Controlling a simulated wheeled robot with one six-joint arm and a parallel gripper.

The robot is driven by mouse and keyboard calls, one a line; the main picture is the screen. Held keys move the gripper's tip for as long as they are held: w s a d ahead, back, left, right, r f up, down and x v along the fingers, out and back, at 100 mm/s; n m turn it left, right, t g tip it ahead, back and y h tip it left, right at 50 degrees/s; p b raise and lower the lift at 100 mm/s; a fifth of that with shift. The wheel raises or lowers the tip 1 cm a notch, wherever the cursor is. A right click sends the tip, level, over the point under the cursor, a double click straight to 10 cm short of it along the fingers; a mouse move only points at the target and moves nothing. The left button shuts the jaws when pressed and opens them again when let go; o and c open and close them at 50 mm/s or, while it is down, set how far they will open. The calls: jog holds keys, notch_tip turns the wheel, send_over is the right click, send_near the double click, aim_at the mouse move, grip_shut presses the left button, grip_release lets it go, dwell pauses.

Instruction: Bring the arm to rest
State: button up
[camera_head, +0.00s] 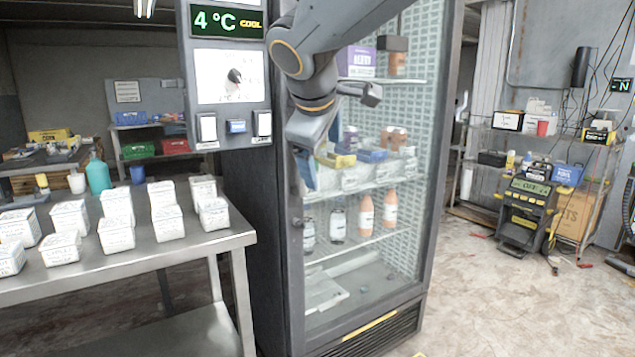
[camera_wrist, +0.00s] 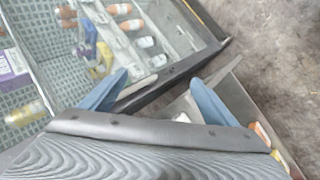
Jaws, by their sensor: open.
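My arm reaches in from the top of the head view, across the upper left front of a grey glass-fronted fridge (camera_head: 443,190). My gripper (camera_head: 307,172) hangs down before the fridge's left frame and glass, and one blue finger shows there. In the wrist view the two blue fingers of my gripper (camera_wrist: 160,78) stand well apart with nothing between them. The fridge also shows beyond them in the wrist view (camera_wrist: 190,60). I cannot tell whether the gripper touches the fridge.
A metal table (camera_head: 150,262) with several white boxes stands left of the fridge. A control panel reading 4 °C (camera_head: 228,25) is beside the arm. Bottles (camera_head: 390,208) stand inside the fridge. A cart-like machine (camera_head: 526,210) and shelving (camera_head: 600,165) are at right. Floor at front right is clear.

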jog(key=s+d+f+m+g+p, duration=0.1)
jog(key=s+d+f+m+g, duration=0.1)
jog(key=s+d+f, duration=0.3)
jog(key=s+d+f+m+g, duration=0.2)
jog(key=d+f, duration=0.2)
jog(key=f, duration=0.3)
jog(key=s+d+f+m+g+p, duration=0.1)
jog(key=s+d+f+m, duration=0.1)
jog(key=s+d+f, duration=0.3)
jog(key=s+d+f+m+g+y+p, duration=0.1)
jog(key=s+d+f+m+g, duration=0.2)
jog(key=s+f+m, duration=0.4)
jog(key=s+d+f, duration=0.1)
jog(key=s+f, duration=0.3)
jog(key=shift+s+d+g, duration=0.15)
jog(key=shift+s+g, duration=0.15)
jog(key=shift+g, duration=0.1)
